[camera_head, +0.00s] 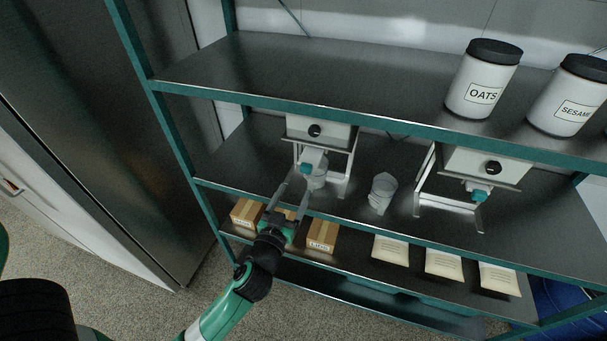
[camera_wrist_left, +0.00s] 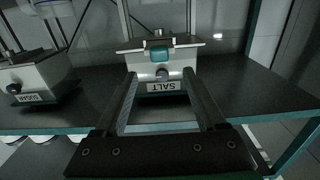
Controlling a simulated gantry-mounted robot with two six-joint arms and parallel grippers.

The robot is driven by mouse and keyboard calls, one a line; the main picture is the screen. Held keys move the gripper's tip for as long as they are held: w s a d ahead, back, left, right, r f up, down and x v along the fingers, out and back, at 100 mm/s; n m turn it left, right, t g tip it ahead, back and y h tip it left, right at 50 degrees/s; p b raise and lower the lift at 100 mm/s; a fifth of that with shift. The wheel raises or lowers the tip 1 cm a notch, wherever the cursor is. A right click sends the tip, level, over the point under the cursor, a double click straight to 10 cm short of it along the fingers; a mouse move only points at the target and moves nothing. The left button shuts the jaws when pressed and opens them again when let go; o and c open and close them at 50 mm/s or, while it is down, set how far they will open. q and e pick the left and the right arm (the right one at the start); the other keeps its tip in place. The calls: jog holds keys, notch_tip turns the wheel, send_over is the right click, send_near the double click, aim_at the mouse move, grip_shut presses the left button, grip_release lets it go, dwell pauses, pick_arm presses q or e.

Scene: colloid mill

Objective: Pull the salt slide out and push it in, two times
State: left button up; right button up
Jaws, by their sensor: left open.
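The salt dispenser (camera_head: 318,131) is a pale box with a black knob on a metal stand, at the left of the middle shelf. In the left wrist view its SALT label (camera_wrist_left: 164,86) appears upside down. The slide's teal handle (camera_head: 306,168) is below the box; it also shows in the left wrist view (camera_wrist_left: 158,54). My left gripper (camera_head: 293,190) is open and empty, just in front of and below the handle. In the left wrist view its fingers (camera_wrist_left: 160,82) point at the dispenser, with the handle beyond their tips. My right gripper is out of view.
A second dispenser (camera_head: 483,165) reads SUGAR in the left wrist view (camera_wrist_left: 30,82). Small boxes (camera_head: 322,236) and packets (camera_head: 443,263) line the shelf below.

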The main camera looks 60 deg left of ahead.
aim_at(305, 171)
pick_arm(q)
jog(key=x, duration=0.8)
jog(key=shift+w+a+p, duration=0.1)
jog(key=shift+w+p, duration=0.05)
jog(key=shift+p, duration=0.15)
grip_shut()
dwell(0.8)
